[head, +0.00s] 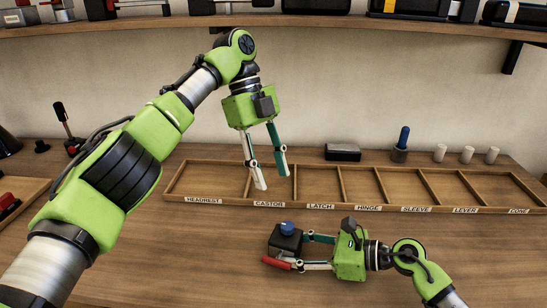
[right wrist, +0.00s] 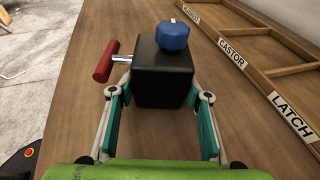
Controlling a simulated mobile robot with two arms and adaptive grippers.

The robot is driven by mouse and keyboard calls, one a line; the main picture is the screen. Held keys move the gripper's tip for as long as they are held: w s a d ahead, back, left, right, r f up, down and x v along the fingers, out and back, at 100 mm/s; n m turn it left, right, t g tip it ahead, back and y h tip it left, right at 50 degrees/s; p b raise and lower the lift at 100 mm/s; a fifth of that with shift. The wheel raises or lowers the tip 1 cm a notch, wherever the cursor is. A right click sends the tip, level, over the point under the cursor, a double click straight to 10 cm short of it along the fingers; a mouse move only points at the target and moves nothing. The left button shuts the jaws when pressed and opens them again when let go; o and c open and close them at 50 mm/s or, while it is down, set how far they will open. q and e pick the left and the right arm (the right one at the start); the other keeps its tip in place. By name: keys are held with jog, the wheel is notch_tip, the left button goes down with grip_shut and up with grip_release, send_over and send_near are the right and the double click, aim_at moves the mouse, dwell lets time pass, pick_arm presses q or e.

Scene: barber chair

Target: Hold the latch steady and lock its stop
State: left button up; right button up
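The latch (head: 287,243) is a black block on the table, with a blue knob (head: 287,227) on top and a red handle (head: 275,263) on a short metal stem at its near side. In the right wrist view the block (right wrist: 164,78) stands upright, the blue knob (right wrist: 172,35) above it and the red handle (right wrist: 106,62) at its left. My right gripper (head: 306,250) is low at the table, its fingers on opposite sides of the block; the pads look to be against it. My left gripper (head: 272,180) is open and empty, pointing down above the tray, away from the latch.
A wooden compartment tray (head: 390,207) with labels such as CASTOR and LATCH lies behind the latch; its visible compartments look empty. A dark block (head: 342,152), a blue-handled tool (head: 402,142) and pale cylinders (head: 467,155) stand behind it. A shelf (head: 300,22) runs above. Table left of the latch is clear.

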jog(key=o, duration=0.4)
